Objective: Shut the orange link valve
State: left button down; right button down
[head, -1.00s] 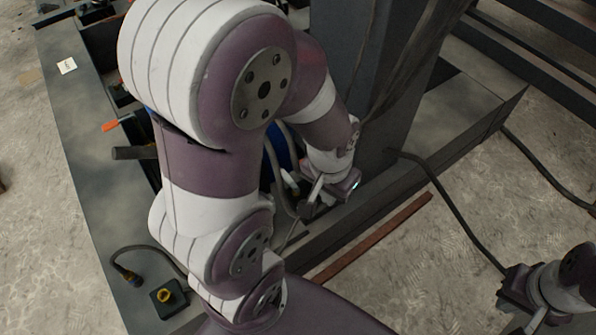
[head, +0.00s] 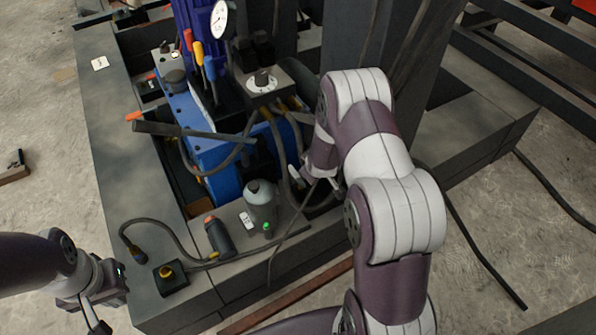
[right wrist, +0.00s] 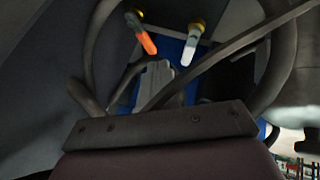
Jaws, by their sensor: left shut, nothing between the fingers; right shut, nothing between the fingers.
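The orange handle (right wrist: 146,42) of a valve hangs from a brass fitting in the right wrist view and slants down to the right. A white handle (right wrist: 189,52) hangs on a similar fitting beside it. My right gripper (right wrist: 158,70) is shut and empty, its tips just below the orange handle in that view; I see no contact. In the head view my right gripper (head: 321,188) is low beside the blue machine (head: 222,165), partly hidden by my arm. I cannot make out the orange handle by it there. My left gripper (head: 98,312) is shut and empty at lower left.
Hoses run close around my right gripper. A dark lever bar (head: 190,133) crosses the machine, with a gauge (head: 219,19) and coloured levers behind.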

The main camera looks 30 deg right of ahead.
jog(key=b+x, duration=0.4)
jog(key=x, duration=0.5)
jog(key=shift+w+d+f, duration=0.1)
jog(key=shift+d+f, duration=0.05)
jog(key=shift+w+d+f+b, duration=0.2)
jog(key=shift+w+f+b, duration=0.2)
jog(key=shift+w+f, duration=0.1)
